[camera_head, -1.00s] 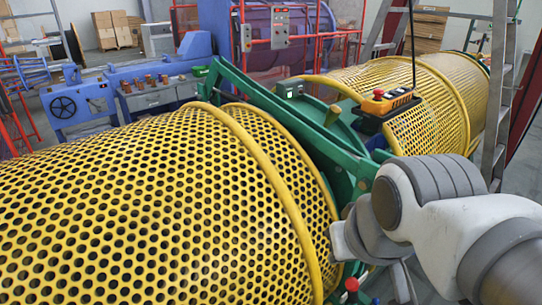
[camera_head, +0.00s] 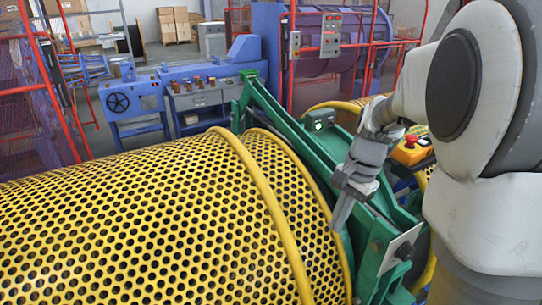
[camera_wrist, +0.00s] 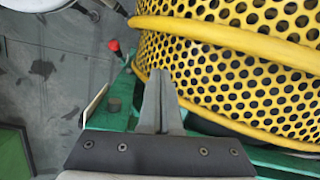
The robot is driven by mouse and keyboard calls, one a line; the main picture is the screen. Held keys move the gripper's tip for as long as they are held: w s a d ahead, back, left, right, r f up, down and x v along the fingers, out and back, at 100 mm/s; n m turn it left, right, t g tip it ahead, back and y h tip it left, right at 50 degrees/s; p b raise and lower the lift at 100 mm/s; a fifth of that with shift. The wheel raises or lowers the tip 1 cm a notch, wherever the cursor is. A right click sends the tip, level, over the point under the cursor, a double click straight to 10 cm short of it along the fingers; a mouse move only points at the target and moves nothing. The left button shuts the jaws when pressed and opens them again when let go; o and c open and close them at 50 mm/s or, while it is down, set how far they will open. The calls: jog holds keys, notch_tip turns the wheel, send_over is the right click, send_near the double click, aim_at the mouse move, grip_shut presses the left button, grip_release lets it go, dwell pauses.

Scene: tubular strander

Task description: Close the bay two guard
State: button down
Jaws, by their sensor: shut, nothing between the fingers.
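A large yellow perforated guard (camera_head: 150,225) fills the left foreground in the head view, with a raised yellow rim. It appears down over its bay; which bay it belongs to cannot be told. It also fills the upper right of the wrist view (camera_wrist: 250,75). My gripper (camera_head: 341,222) is shut and empty, pointing down beside the guard's right end, above the green frame (camera_head: 290,135). In the wrist view the closed fingers (camera_wrist: 160,78) overlap the guard's edge; contact cannot be told. A second yellow guard, behind the frame, is mostly hidden by my arm.
A control box with a red button (camera_head: 410,142) sits behind my wrist. A red knob (camera_wrist: 115,46) stands beside the frame in the wrist view. Blue machinery (camera_head: 200,95) and red fencing (camera_head: 40,85) stand behind. Grey floor (camera_wrist: 60,90) lies open left in the wrist view.

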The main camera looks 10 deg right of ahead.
jog(key=f, duration=0.4)
jog(key=f+m, duration=0.1)
jog(key=f, duration=0.3)
jog(key=a+f+m+g+p, duration=0.1)
jog(key=f, duration=0.3)
jog(key=shift+w, duration=0.4)
jog(key=shift+s+a+r+p, duration=0.15)
jog(key=shift+s+a+p, duration=0.1)
jog(key=shift+a, duration=0.35)
jog(key=shift+s+a+r+p, duration=0.15)
jog(key=shift+s+a, duration=0.1)
jog(key=shift+a, duration=0.35)
jog(key=shift+s+a+f, duration=0.15)
jog(key=shift+s+a, duration=0.05)
jog(key=shift+a, duration=0.35)
jog(key=shift+a, duration=0.1)
